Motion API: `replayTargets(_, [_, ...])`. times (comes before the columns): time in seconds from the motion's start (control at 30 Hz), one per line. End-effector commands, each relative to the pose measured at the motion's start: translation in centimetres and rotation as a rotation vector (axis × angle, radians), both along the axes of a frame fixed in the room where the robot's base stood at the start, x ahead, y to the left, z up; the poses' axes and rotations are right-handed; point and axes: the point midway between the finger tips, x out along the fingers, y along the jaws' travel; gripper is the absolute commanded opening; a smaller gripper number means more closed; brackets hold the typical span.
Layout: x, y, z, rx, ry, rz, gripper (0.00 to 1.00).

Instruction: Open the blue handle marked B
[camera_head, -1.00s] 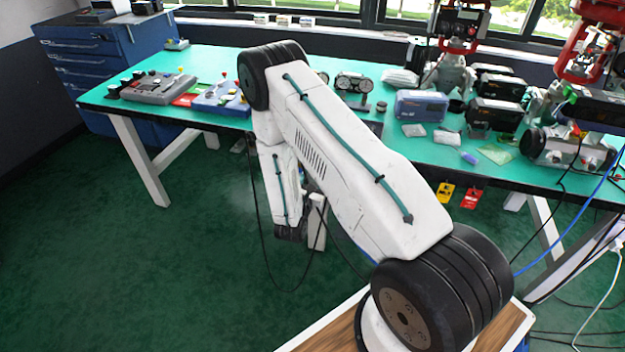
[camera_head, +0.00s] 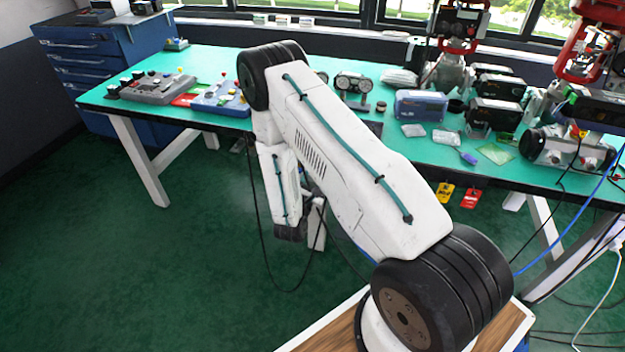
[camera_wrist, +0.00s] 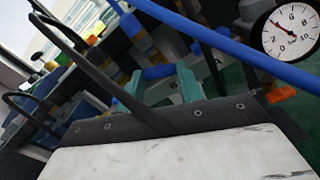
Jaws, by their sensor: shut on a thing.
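A pale, scuffed housing with a dark bolted edge, probably mine, fills the bottom of the wrist view.
A round white gauge (camera_wrist: 291,30) shows at upper right in the wrist view, with dark cables at left. The green-topped bench (camera_head: 300,135) carries control boxes, gauges and valve gear. Yellow and red tags (camera_head: 470,198) hang at its front edge. Green floor is clear at left.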

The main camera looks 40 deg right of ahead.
Motion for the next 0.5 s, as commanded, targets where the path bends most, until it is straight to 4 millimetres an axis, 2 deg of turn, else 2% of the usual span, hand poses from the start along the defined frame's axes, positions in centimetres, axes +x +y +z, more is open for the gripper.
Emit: replayTargets(0.5, [0.01,0.02,0.02,0.3,-0.386,0.001,0.14])
